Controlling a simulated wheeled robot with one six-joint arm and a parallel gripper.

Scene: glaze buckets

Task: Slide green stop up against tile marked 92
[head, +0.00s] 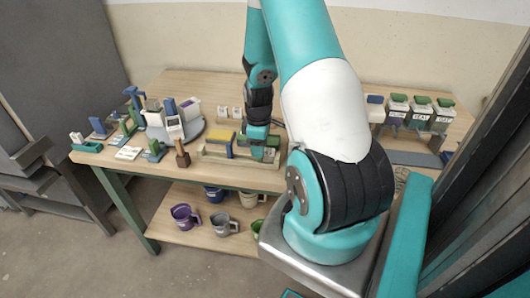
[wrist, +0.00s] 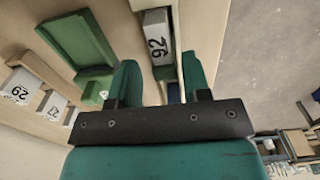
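My gripper (wrist: 160,75) is open in the wrist view, its two teal fingers apart with no object seen clamped between them. The white tile marked 92 (wrist: 157,38) lies just beyond the fingertips, in a narrow wooden channel. A green piece with a flat plate and a small block (wrist: 78,40) lies to the left of the tile, apart from it; I cannot tell if it is the green stop. In the head view my gripper (head: 262,148) is low at the wooden rack (head: 213,157) near the table's front edge, and the arm hides part of it.
White number tiles (wrist: 20,86) stand left of my gripper in the wrist view. In the head view, blue and green stands crowd the left of the table around a grey round tray (head: 190,138). Green-topped containers (head: 420,108) stand at the right. Mugs (head: 222,220) sit on the lower shelf.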

